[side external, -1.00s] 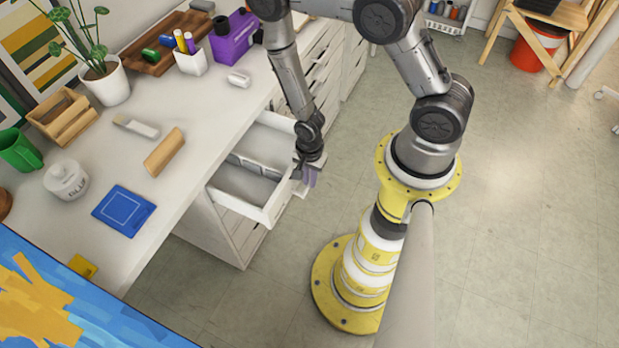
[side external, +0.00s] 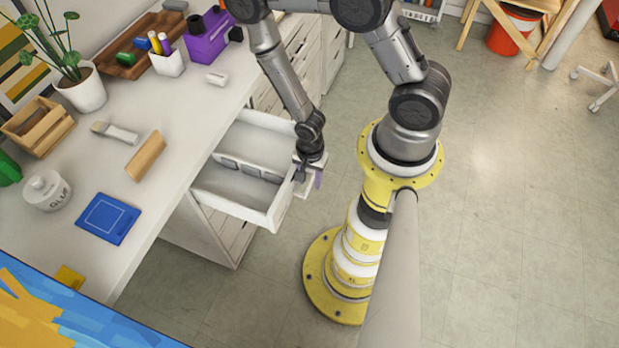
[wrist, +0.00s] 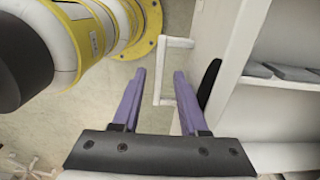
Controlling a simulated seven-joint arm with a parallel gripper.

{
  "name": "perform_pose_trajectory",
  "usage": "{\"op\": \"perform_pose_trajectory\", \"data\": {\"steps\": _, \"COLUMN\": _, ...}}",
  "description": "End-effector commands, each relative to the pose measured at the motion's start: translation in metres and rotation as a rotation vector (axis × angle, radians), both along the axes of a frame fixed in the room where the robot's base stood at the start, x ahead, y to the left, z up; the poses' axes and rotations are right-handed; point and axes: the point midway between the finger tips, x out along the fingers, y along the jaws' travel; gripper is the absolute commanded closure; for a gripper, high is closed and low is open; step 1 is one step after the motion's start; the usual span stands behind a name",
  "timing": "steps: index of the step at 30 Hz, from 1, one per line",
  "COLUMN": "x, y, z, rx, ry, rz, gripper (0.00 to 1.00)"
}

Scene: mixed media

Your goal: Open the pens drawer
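The white drawer (side external: 274,207) is pulled well out of the desk cabinet. My gripper (side external: 311,182) is at the outside of the drawer front. In the wrist view its purple fingers (wrist: 160,75) are apart, with the handle bar between their tips and visible gaps on both sides. No label reading pens is legible.
The white desk (side external: 165,100) carries a pen cup (side external: 168,63), a purple box (side external: 209,42), a wooden block (side external: 146,156), a glue jar (side external: 46,191) and a blue pad (side external: 108,218). More drawers line the cabinet.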

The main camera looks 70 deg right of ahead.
Motion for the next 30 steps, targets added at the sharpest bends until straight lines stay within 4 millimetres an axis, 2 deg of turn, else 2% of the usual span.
{"op": "perform_pose_trajectory", "data": {"steps": 11, "x": 0.001, "y": 0.000, "z": 0.006, "rx": 0.000, "ry": -0.001, "rz": 0.000, "gripper": 0.57}}
{"op": "perform_pose_trajectory", "data": {"steps": 17, "x": 0.002, "y": 0.000, "z": 0.034, "rx": 0.000, "ry": -0.005, "rz": 0.000, "gripper": 0.57}}
{"op": "perform_pose_trajectory", "data": {"steps": 30, "x": 0.002, "y": 0.000, "z": 0.109, "rx": 0.000, "ry": -0.006, "rz": 0.000, "gripper": 0.57}}
